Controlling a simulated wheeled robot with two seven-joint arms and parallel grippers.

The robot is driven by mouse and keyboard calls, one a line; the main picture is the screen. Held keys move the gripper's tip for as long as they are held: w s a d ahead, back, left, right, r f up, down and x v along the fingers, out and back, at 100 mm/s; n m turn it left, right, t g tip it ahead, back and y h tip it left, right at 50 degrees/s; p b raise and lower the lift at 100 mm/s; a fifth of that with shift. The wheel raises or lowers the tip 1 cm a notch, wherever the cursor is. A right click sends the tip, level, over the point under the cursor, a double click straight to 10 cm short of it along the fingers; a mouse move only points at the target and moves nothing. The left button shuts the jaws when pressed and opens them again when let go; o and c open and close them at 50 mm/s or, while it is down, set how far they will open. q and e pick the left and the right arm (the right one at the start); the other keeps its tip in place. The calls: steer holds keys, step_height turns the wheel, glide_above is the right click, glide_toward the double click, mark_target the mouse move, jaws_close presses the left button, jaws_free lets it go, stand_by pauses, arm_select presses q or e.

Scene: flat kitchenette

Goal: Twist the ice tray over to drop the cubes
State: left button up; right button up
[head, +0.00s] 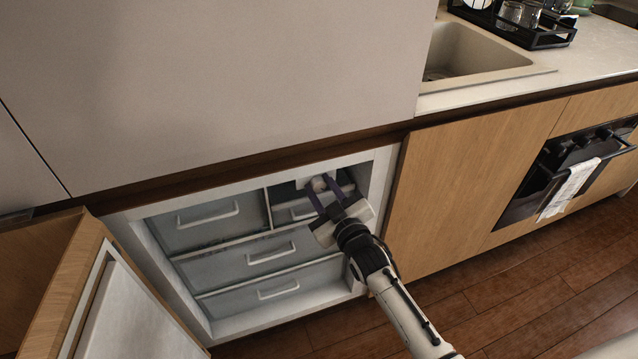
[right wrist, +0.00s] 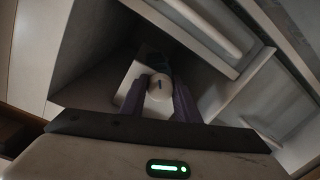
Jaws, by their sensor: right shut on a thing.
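My right gripper (head: 324,188) reaches into the upper right compartment of the open freezer (head: 384,170). Its two dark purple fingers are shut on a round, whitish knob (head: 318,183). In the right wrist view the knob (right wrist: 159,88) sits between the fingers, with a short dark mark on its face. A pale housing (right wrist: 133,88) shows behind the knob. The ice tray itself and any cubes cannot be made out. My left gripper is not in view.
Grey drawers with white handles fill the freezer, at the left (head: 208,218) and below (head: 272,254). The wooden freezer door (head: 62,283) stands open at the left. A cabinet panel (head: 470,175) is close on the right. The wooden floor is clear.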

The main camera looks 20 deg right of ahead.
steer(key=shift+s+a+f, duration=0.1)
steer(key=shift+f, duration=0.15)
steer(key=o, duration=1)
steer(key=shift+o, duration=0.2)
steer(key=shift+r, duration=0.15)
steer(key=s+d+p, duration=0.1)
steer(key=s, duration=0.9)
steer(key=shift+r, duration=0.25)
steer(key=shift+s, duration=0.1)
